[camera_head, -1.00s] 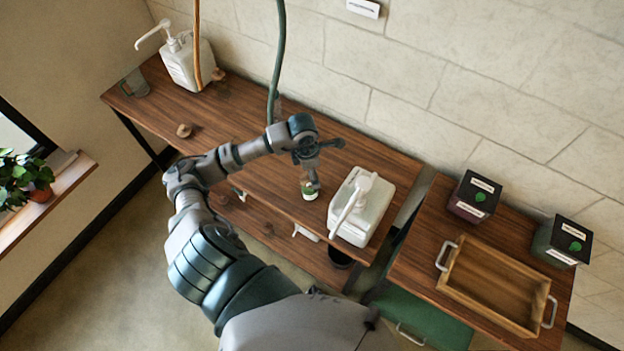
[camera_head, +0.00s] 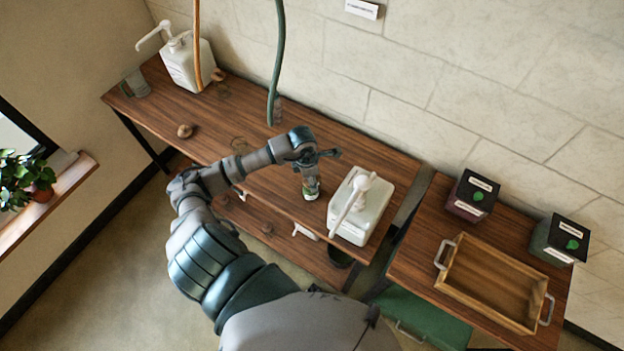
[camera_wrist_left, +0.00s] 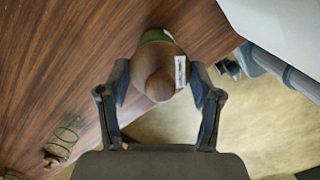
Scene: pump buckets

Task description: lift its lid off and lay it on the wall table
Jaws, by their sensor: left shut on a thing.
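A small jar (camera_head: 311,190) with a green band stands near the front edge of the long wooden table (camera_head: 225,125) by the wall. Its brown, rounded lid (camera_wrist_left: 160,82) shows in the left wrist view, with a pale label beside it and the green band (camera_wrist_left: 156,36) beyond. My left gripper (camera_head: 311,174) is over the jar, and its fingers (camera_wrist_left: 161,84) are shut on the lid from both sides. The lid looks to be still at the jar; any gap between them is hidden. My right gripper is not in view.
A white pump bucket (camera_head: 362,208) stands close right of the jar. Another pump bucket (camera_head: 188,62) is at the far left. Hoses hang at the wall. A wooden tray (camera_head: 490,283) and two dark boxes stand on the right table. The long table's middle is mostly clear.

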